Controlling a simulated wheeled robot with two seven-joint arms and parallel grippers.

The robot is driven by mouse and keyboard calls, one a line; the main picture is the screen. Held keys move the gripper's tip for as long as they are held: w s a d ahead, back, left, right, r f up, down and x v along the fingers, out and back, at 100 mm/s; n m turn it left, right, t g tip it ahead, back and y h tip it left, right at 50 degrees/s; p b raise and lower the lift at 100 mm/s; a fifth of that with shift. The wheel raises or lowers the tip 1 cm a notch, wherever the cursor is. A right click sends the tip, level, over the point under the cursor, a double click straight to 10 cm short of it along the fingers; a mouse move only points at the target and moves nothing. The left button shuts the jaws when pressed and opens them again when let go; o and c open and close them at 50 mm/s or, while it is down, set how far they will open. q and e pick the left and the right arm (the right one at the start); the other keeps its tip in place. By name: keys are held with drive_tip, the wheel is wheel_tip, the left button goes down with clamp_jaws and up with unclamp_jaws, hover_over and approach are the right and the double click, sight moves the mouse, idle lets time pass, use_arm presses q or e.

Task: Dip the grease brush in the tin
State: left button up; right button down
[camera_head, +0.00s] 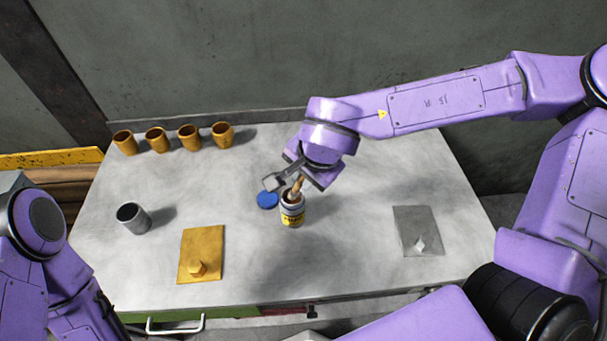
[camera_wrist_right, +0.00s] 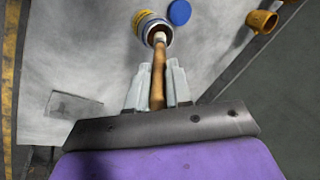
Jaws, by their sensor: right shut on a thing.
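The tin (camera_head: 292,212) stands upright near the middle of the table, with a yellow label and an open top. The brush (camera_head: 297,187) has a wooden handle, and its lower end is inside the tin's mouth, so its bristles are hidden. My right gripper (camera_head: 284,181) is shut on the brush handle just above and beside the tin. In the right wrist view the handle (camera_wrist_right: 158,75) runs from between the fingers (camera_wrist_right: 157,85) into the tin's opening (camera_wrist_right: 152,28). My left arm is at the lower left of the head view; its gripper is out of frame.
A blue lid (camera_head: 267,200) lies left of the tin. Several brown cups (camera_head: 189,137) line the back left of the table (camera_head: 340,265). A grey cup (camera_head: 133,218) and a yellow plate (camera_head: 201,245) are at left, a grey plate (camera_head: 418,224) at right.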

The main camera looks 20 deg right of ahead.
drive_tip(key=shift+w, duration=0.25)
drive_tip(key=shift+s, duration=0.2)
drive_tip(key=shift+w+f, duration=0.1)
drive_tip(key=shift+f, duration=0.5)
idle(0.4)
drive_tip(key=shift+f, duration=0.1)
idle(1.9)
wheel_tip(320, 180, up, 7)
drive_tip(key=p, duration=0.9)
idle(0.3)
